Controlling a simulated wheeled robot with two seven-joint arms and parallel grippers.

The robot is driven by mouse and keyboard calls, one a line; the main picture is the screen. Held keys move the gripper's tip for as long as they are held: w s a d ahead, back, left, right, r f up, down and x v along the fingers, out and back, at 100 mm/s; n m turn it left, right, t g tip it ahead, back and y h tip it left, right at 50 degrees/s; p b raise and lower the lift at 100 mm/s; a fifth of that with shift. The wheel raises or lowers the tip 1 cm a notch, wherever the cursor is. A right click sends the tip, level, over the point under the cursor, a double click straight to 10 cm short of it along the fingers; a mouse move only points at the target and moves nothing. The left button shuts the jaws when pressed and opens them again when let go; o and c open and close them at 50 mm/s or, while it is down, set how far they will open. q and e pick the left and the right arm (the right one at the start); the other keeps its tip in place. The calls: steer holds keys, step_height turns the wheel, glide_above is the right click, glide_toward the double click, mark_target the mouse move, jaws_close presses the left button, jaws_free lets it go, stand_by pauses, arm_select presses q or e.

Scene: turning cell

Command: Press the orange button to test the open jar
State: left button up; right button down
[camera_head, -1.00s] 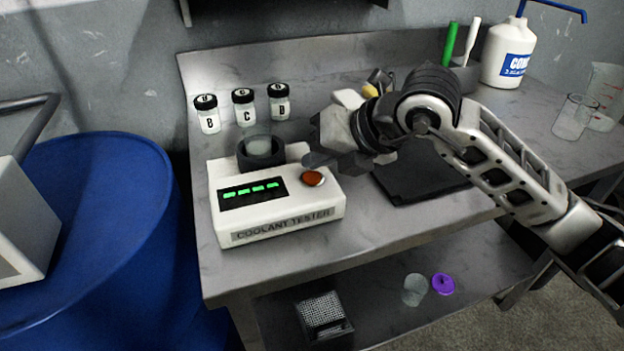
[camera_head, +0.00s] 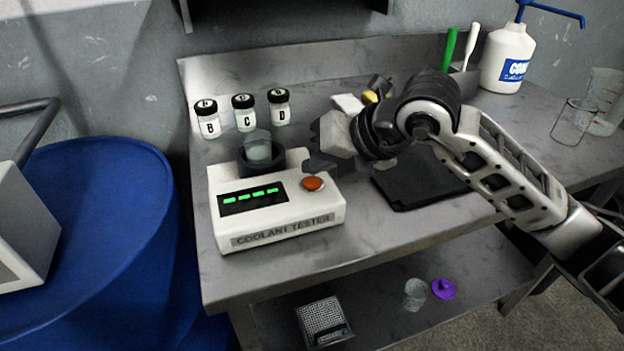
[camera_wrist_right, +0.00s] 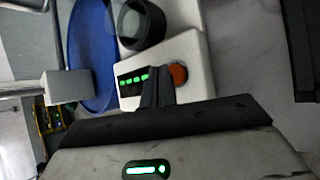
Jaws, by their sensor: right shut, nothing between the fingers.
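The white coolant tester (camera_head: 285,222) stands on the metal bench, with a green display lit on its front. Its orange button (camera_head: 313,184) is on the right of the top face and also shows in the right wrist view (camera_wrist_right: 179,75). An open jar (camera_head: 258,148) without a lid sits in the dark round holder (camera_head: 243,166) at the back of the tester. My right gripper (camera_head: 311,166) is shut and empty, its fingertips just behind and above the button, apparently not touching it. In the right wrist view the shut fingers (camera_wrist_right: 158,75) point beside the button. My left gripper is not in view.
Lidded jars B (camera_head: 208,122), C (camera_head: 244,115) and D (camera_head: 279,108) stand behind the tester. A black mat (camera_head: 420,180) lies under my right arm. A purple lid (camera_head: 444,289), a clear cup (camera_head: 415,294) and a mesh box (camera_head: 323,322) are on the lower shelf.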

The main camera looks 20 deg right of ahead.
mark_target(318, 185)
steer(key=shift+f, duration=0.1)
stand_by(0.8)
steer(key=shift+f+b, duration=0.35)
steer(key=shift+b, duration=0.2)
steer(key=shift+f+b, duration=0.4)
steer(key=shift+b, duration=0.05)
stand_by(0.4)
steer(key=shift+r, duration=0.1)
steer(key=shift+r+p, duration=0.5)
steer(key=shift+r, duration=0.2)
steer(key=shift+r, duration=0.1)
step_height(318, 185, up, 5)
steer(key=p, duration=0.3)
steer(key=shift+p, duration=0.3)
steer(key=shift+s, duration=0.1)
stand_by(0.6)
